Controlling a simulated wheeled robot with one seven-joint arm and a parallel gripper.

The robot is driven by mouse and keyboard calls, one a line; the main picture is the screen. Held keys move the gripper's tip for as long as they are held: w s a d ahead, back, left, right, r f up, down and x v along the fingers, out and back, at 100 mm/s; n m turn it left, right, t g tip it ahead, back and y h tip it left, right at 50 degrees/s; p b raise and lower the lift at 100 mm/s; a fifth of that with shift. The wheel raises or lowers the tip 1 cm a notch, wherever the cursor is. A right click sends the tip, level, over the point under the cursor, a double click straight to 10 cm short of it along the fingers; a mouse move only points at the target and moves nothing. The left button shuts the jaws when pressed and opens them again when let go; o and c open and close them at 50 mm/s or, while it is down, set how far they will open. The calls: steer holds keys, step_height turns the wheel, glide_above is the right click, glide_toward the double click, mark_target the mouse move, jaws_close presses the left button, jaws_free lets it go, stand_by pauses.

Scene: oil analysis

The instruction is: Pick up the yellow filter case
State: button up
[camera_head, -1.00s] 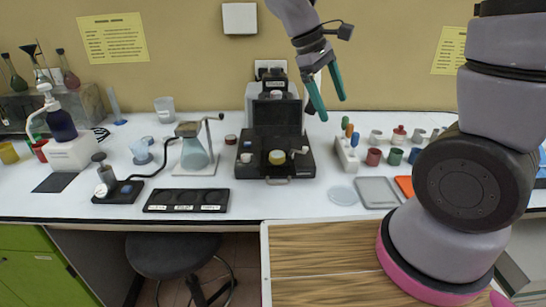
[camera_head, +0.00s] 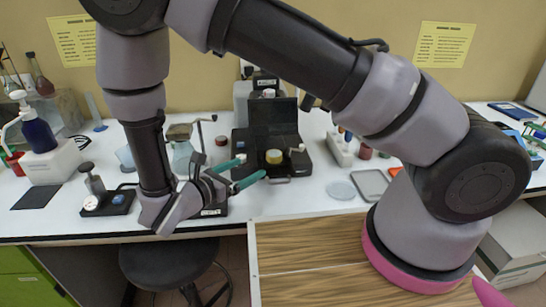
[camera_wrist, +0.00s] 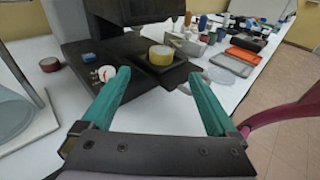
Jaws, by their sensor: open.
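The yellow filter case (camera_head: 274,156) is a short round yellow case with a pale top.
A glass flask on a stand (camera_wrist: 20,110) is close on the left in the wrist view. A dark red round case (camera_wrist: 50,64) lies beside the black case. A grey tray (camera_head: 370,183) and a clear dish (camera_head: 342,190) lie to the right. The bench front is fairly clear.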

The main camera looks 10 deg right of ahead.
mark_target(271, 156)
steer(key=x, duration=1)
steer(key=shift+d+r, duration=0.1)
steer(key=shift+d, duration=0.1)
steer(key=c, duration=1.4)
